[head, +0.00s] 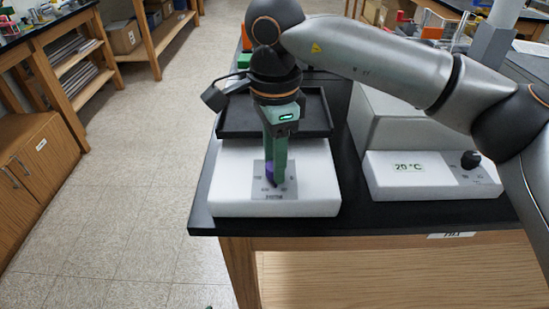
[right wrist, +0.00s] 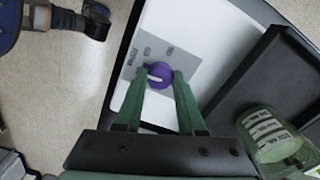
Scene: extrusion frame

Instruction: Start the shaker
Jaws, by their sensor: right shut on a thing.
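The shaker (head: 232,196) is a white box with a black tray (head: 230,122) on top, standing at the left end of the bench. A purple knob (right wrist: 156,88) with a white pointer mark sits on its grey control panel (head: 287,170). My right gripper (right wrist: 160,78) reaches down over the panel, its green fingers shut on the knob, one on each side. In the head view the gripper (head: 274,178) hides most of the knob, and only a purple edge shows. My left gripper is not in view.
A clear labelled vessel (right wrist: 268,138) is on the tray in the right wrist view. Open floor lies left of the bench.

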